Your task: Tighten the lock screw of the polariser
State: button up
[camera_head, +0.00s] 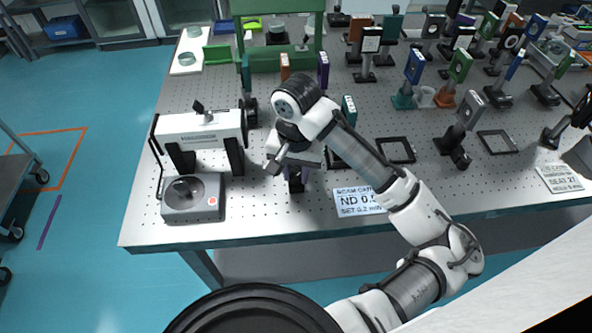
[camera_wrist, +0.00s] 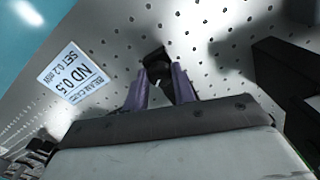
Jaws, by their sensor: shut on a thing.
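My gripper (camera_head: 295,177) points down over the front middle of the perforated table. In the wrist view its two purple fingers (camera_wrist: 160,88) are closed on a small black part (camera_wrist: 155,60). The black part also shows below the fingers in the head view (camera_head: 296,187). I cannot tell whether it is the polariser's lock screw or another part of a mount. The fingers and the wrist housing hide much of it. I cannot pick out the polariser with certainty among the mounted optics.
A white laser-like unit (camera_head: 200,128) and a grey meter box (camera_head: 192,198) stand to the left. A card reading ND 0.5 (camera_head: 357,201) lies to the right of the gripper. Several mounted optics crowd the back right. A black frame (camera_head: 397,150) lies on the table.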

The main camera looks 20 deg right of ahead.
aim_at(296, 176)
jog(key=shift+n, duration=0.4)
jog(key=n, duration=0.4)
jog(key=shift+n+p, duration=0.3)
jog(key=shift+p, duration=0.05)
jog(key=n, duration=0.4)
jog(key=shift+n, duration=0.7)
jog(key=o, duration=1)
jog(key=shift+r, duration=0.1)
notch_tip(296, 176, up, 14)
jog(key=shift+b, duration=0.4)
